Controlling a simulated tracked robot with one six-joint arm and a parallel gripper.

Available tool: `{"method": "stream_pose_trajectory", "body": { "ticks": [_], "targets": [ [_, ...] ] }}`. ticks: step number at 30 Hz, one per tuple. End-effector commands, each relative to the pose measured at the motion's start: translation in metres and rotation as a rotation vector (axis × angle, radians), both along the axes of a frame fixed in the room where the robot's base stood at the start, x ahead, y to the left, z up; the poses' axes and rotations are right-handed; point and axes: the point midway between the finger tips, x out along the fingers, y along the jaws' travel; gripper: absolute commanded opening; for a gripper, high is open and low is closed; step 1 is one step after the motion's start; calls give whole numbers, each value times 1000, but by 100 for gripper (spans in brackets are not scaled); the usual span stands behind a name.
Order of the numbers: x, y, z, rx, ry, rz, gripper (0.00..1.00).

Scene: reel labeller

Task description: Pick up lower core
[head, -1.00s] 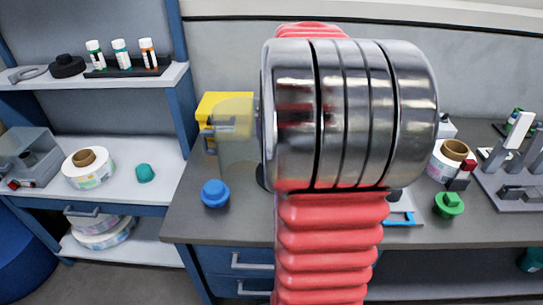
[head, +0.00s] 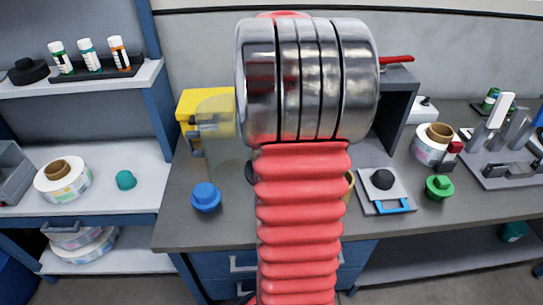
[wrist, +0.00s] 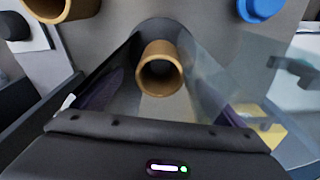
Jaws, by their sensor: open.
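In the wrist view a brown cardboard core (wrist: 160,70) shows its hollow end between the two dark fingers of my gripper (wrist: 160,42). The fingers are open and stand apart on either side of this core. I cannot tell whether they touch it. A second brown core (wrist: 62,8) is at the upper left of the wrist view, outside the fingers and cut off by the edge. In the head view my red-sleeved arm hides the gripper; only a sliver of a tan core (head: 349,186) shows at its right side. I cannot tell which core is the lower one.
A blue knob (head: 206,197) stands left of my arm on the grey bench (head: 300,235), near a yellow box (head: 196,102) and a clear panel. To the right are a plate with a black knob (head: 383,180), a green knob (head: 439,187) and a label reel (head: 430,150).

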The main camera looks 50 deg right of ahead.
Motion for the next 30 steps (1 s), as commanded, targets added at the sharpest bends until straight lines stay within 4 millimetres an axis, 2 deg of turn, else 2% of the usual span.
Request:
{"method": "stream_pose_trajectory", "body": {
  "ticks": [13,17,26,30],
  "targets": [
    [5,-6,-65,1,1,2,92],
    [5,-7,-73,0,0,2,92],
    [6,-6,-74,0,0,4,92],
    [7,-7,-81,1,1,4,92]
  ]
}}
